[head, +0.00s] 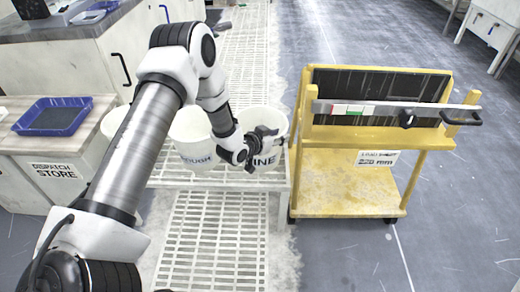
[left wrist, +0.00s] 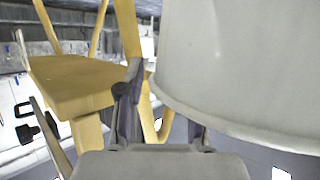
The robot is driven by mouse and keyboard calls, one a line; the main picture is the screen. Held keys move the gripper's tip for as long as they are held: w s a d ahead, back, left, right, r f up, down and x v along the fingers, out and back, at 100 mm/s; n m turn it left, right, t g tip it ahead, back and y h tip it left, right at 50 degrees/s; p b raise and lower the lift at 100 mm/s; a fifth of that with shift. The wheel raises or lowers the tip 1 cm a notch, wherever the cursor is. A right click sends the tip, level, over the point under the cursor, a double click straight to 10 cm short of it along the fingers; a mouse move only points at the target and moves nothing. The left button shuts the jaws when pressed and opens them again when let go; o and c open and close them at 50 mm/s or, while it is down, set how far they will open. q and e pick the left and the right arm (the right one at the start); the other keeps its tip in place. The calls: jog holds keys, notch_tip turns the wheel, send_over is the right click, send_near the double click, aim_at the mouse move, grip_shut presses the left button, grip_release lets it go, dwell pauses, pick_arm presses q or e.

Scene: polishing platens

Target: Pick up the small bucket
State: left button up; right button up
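A white bucket (head: 272,120) lettered "INE", its first letter hidden, stands on the white slatted rack. My left gripper (head: 264,134) is at its front, near the rim, and hides part of its wall. In the left wrist view a large pale curved bucket wall (left wrist: 240,65) fills the upper right. There my left gripper (left wrist: 160,115) has its two fingers apart; the right finger is partly covered by the bucket's edge. I cannot tell whether they touch. A second white bucket (head: 187,140), lettered "OUGH", stands to the left, partly behind my arm. My right gripper is not in view.
Another white bucket (head: 112,122) stands farther left, mostly behind my arm. A yellow cart (head: 350,190) with a dark panel and a grey bar stands close on the right. The "DISPATCH STORE" cabinet (head: 55,172), with a blue tray (head: 52,116), is on the left.

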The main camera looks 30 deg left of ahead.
pick_arm(q)
jog(key=shift+w+f, duration=0.2)
jog(key=shift+w, duration=0.15)
jog(key=shift+r, duration=0.15)
grip_shut()
jog(key=shift+r, duration=0.1)
